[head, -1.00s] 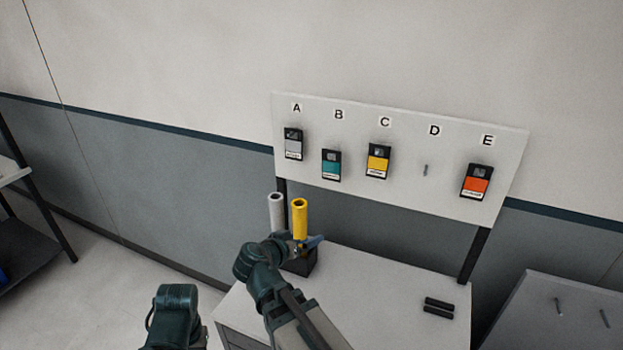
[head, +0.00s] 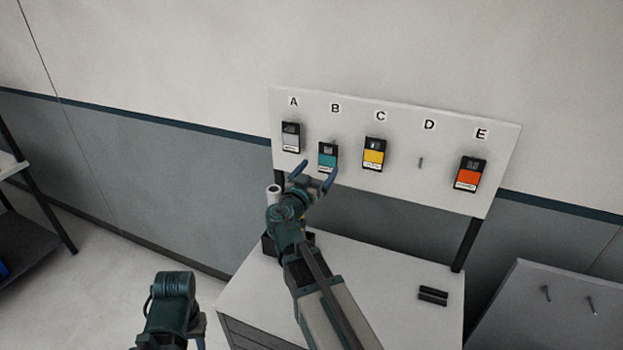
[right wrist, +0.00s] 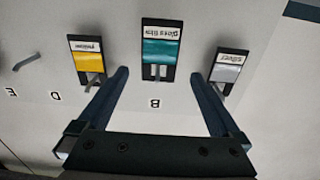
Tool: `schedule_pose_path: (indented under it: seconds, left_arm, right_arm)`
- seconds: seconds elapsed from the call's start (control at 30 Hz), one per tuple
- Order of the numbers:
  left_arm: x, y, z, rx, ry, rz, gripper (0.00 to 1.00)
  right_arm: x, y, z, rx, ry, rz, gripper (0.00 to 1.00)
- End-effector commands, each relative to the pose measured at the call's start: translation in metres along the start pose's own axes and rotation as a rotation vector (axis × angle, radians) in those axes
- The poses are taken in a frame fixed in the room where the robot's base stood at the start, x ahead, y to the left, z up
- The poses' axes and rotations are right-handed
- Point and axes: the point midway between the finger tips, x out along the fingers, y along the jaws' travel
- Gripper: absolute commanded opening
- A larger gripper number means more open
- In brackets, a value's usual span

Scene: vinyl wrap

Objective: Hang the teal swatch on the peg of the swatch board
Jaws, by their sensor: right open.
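The teal swatch (head: 328,158) hangs on the white lettered board (head: 400,115) under letter B. My right gripper (head: 315,175) is open and empty, just in front of and slightly below it. In the right wrist view the teal swatch (right wrist: 161,45) shows upside down between and beyond the open fingers (right wrist: 160,78), with no visible contact. Position D has a bare peg (head: 420,162). My left arm is low in the head view; its gripper (head: 198,328) is mostly hidden.
A silver swatch (head: 291,138), a yellow swatch (head: 373,155) and an orange swatch (head: 470,173) hang at A, C and E. A grey panel with pegs (head: 530,310) is at right.

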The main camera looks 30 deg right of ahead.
Motion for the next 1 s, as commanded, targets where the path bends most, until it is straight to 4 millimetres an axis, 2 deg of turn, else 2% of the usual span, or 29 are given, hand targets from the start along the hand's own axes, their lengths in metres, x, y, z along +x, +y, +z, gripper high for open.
schedule_pose_path:
  seconds: [0.03, 0.1, 0.4, 0.6, 0.93, 0.97, 1.0]
  left_arm:
    - [0.000, 0.000, 0.000, 0.000, 0.000, 0.000, 0.36]
    - [0.000, 0.000, 0.000, 0.000, 0.000, 0.000, 0.36]
    - [0.000, 0.000, 0.000, 0.000, 0.000, 0.000, 0.36]
    - [0.000, 0.000, 0.000, 0.000, 0.000, 0.000, 0.36]
    - [0.000, 0.000, 0.000, 0.000, 0.000, 0.000, 0.36]
    - [0.000, 0.000, 0.000, 0.000, 0.000, 0.000, 0.36]
    - [0.000, 0.000, 0.000, 0.000, 0.000, 0.000, 0.36]
  right_arm:
    - [0.013, -0.002, 0.000, 0.000, 0.000, 0.003, 1.00]
    - [0.027, -0.001, 0.000, 0.000, 0.000, 0.003, 1.00]
    - [0.070, -0.001, 0.000, 0.000, -0.001, 0.002, 1.00]
    - [0.082, 0.000, 0.000, 0.000, -0.001, 0.000, 1.00]
    - [0.084, 0.000, 0.000, 0.000, -0.001, 0.000, 1.00]
    - [0.084, 0.000, 0.000, 0.000, -0.001, 0.000, 0.98]
    - [0.084, 0.000, 0.000, 0.000, -0.001, 0.000, 0.91]
